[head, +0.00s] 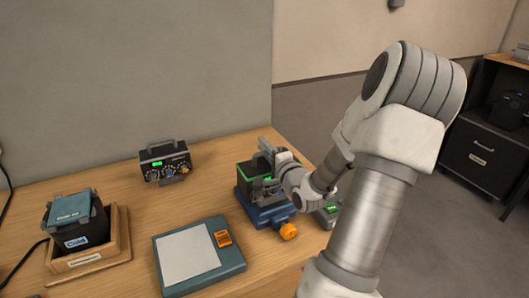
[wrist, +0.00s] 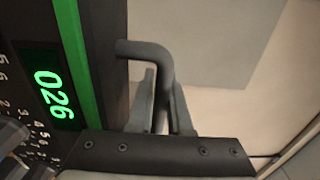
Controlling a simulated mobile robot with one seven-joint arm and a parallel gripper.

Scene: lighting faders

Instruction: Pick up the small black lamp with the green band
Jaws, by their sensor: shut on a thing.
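The small black lamp with the green band (head: 243,178) sits on a blue base with an orange knob, at the middle right of the desk. My gripper (head: 266,152) is at its top, and my arm hides part of its front. In the wrist view the lamp's green band (wrist: 76,65) runs beside a lit green "026" readout and dials. Its dark bent handle (wrist: 150,50) passes between my gripper's two fingers (wrist: 160,105), which are shut on it. I cannot tell whether the lamp touches the base.
A black box with a handle and green display (head: 165,162) stands at the back of the desk. A blue-grey pad with an orange switch (head: 236,262) lies in front. A wooden tray (head: 118,243) holds a dark container at left. A small grey device (head: 328,213) is right of the blue base (head: 268,216).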

